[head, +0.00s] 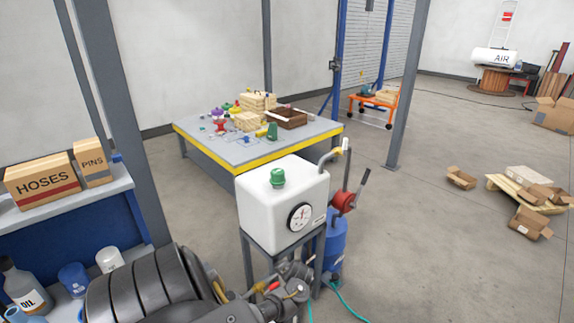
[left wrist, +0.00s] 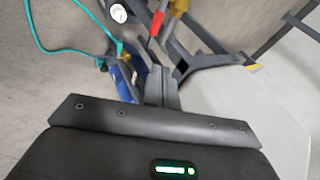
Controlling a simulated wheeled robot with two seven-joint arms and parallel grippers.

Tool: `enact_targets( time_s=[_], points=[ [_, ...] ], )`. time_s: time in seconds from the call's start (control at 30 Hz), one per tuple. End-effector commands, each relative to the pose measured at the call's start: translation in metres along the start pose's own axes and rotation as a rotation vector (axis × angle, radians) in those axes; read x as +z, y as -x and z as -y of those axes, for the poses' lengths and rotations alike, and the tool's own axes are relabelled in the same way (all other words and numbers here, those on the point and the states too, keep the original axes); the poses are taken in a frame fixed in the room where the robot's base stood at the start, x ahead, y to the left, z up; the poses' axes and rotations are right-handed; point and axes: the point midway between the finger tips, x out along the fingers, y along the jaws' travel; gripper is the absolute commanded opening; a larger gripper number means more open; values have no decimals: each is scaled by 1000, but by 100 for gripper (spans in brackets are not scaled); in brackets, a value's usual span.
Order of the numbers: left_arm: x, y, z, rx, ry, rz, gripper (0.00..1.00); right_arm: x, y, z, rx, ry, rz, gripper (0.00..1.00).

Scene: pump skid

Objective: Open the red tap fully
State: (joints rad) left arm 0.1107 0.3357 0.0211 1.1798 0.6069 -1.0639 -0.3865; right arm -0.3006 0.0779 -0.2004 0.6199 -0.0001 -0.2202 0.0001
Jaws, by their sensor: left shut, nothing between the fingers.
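The red tap's handle (head: 272,286) shows as a small red piece on brassy fittings below the white tank (head: 262,222). In the left wrist view a red lever (left wrist: 156,23) lies beside a brass-coloured part, just beyond my fingertips. My left gripper (left wrist: 160,78) is shut and empty. It appears apart from the lever, though the exact gap is hard to judge. In the head view my dark left arm fills the bottom left, and the fingers cannot be made out clearly among the fittings. My right gripper is in neither view.
The tank stands on a grey frame (head: 246,262). A blue cylinder (head: 335,240), a red reel-like part (head: 343,201) with a lever and a teal hose (head: 350,305) are beside it. A shelf (head: 60,200) stands left. Open floor (head: 440,270) lies right.

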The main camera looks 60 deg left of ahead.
Motion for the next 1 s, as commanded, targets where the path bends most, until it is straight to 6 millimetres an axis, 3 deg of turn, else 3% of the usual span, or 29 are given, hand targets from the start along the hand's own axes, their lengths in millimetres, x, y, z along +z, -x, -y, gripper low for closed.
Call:
enact_targets(
  time_s=[0.2,0.87,1.0],
  points=[
    [-3,15,0,0,1,-1,0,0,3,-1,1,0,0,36],
    [-3,15,0,0,2,0,0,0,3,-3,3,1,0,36],
    [-15,14,1,-17,33,-65,0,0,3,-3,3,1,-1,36]
  ],
)
